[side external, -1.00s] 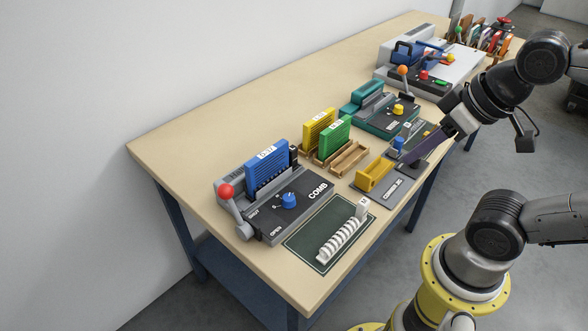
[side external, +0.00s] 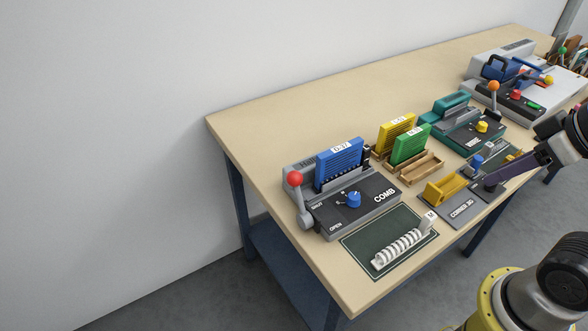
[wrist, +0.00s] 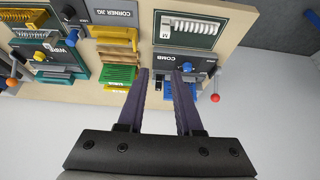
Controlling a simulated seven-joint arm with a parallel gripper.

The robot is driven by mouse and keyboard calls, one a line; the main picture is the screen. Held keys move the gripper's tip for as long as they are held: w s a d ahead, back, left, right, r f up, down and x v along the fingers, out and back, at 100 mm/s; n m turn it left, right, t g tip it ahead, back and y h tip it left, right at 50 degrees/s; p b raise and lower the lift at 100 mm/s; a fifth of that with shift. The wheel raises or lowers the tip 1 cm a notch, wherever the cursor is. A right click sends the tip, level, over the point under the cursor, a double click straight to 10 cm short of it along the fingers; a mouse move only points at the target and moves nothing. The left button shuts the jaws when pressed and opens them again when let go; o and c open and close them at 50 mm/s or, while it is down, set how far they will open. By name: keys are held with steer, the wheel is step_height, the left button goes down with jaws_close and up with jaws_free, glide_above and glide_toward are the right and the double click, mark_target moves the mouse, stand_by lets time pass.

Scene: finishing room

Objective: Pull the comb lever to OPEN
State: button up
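The grey comb machine (side external: 352,208), marked COMB, stands at the near left end of the bench. The knob also shows in the wrist view (wrist: 215,98), right of my fingers. A blue slotted block and a blue dial sit on the machine. My gripper (wrist: 162,74) is open and empty, its two dark fingers apart. In the side view my gripper (side external: 488,184) is over the corner jig area, well to the right of the lever and not touching it.
A green mat (side external: 352,243) with a white comb spine (side external: 403,248) lies in front of the machine. Yellow (side external: 397,134) and green (side external: 411,145) blocks, the corner jig (side external: 463,211) and a teal machine (side external: 468,128) stand to the right. Bare bench lies behind.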

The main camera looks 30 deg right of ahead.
steer(key=shift+c, duration=1.1)
steer(key=shift+s+r, duration=0.1)
steer(key=shift+r, duration=0.1)
steer(key=shift+c, duration=1.2)
steer(key=shift+m, duration=0.4)
steer(key=w+r, duration=0.1)
steer(key=r, duration=0.1)
steer(key=w+r, duration=0.1)
steer(key=r, duration=0.1)
steer(key=w+r, duration=0.2)
steer(key=shift+a+r, duration=0.15)
steer(key=shift+a, duration=0.1)
jaws_close()
steer(key=w+a+r+g+y, duration=0.1)
steer(key=w+a+r, duration=0.2)
steer(key=w, duration=0.6)
steer(key=w+a+r, duration=0.3)
steer(key=w+a, duration=0.1)
steer(key=w, duration=0.4)
steer(key=w+a+f+n+g, duration=0.3)
steer(key=w+a+f, duration=0.9)
steer(key=a+f, duration=0.2)
steer(key=shift+w+a+f+g, duration=0.15)
steer(key=shift+a+f+g, duration=0.15)
steer(key=shift+a+f, duration=0.15)
